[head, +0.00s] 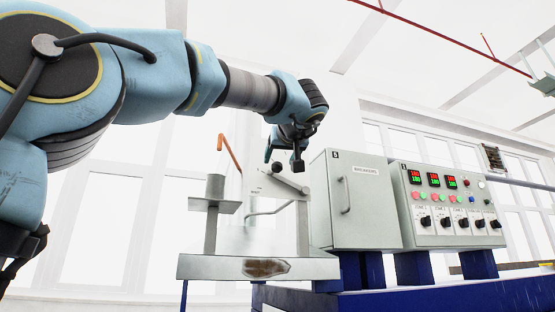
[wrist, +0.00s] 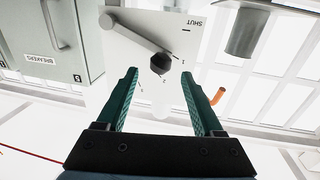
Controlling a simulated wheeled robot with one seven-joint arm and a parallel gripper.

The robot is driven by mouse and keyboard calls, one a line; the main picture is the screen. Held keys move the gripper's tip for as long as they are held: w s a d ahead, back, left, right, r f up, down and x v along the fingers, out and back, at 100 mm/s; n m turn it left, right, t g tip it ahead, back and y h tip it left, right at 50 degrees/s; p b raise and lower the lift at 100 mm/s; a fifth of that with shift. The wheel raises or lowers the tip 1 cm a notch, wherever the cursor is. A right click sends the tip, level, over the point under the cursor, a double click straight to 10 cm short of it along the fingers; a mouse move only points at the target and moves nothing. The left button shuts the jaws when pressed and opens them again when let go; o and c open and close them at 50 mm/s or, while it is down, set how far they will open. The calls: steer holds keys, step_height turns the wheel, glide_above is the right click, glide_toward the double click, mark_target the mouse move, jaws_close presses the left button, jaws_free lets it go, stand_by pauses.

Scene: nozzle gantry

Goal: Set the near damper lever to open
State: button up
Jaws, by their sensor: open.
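A pale plate (wrist: 165,22) carries a grey lever bar with a black knob (wrist: 159,63) at its end. The plate has a SHUT label, a mark line and small numbers; in the wrist view the lever points away from the SHUT mark, toward the fingers. In the head view the grey lever (head: 291,181) slants across the plate, with the black knob (head: 277,168) at its upper left end. My gripper (head: 284,161) is open just above it. In the wrist view the knob appears between the green fingertips (wrist: 159,72); I cannot tell whether they touch it.
A grey breaker cabinet (head: 362,210) stands just right of the lever, with a control panel (head: 453,207) beyond it. An orange bent rod (head: 230,154) and a grey post with a flange (head: 213,205) stand to the left. A rust-stained beam (head: 225,268) runs below.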

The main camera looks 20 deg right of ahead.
mark_target(278, 163)
steer(key=p+x, duration=0.2)
steer(key=x, duration=0.2)
steer(key=shift+w+r, duration=0.1)
steer(key=shift+r, duration=0.05)
steer(key=shift+w+d+p, duration=0.2)
steer(key=shift+w+p, duration=0.15)
steer(key=shift+w, duration=0.25)
steer(key=shift+c, duration=0.4)
jaws_close()
stand_by(0.4)
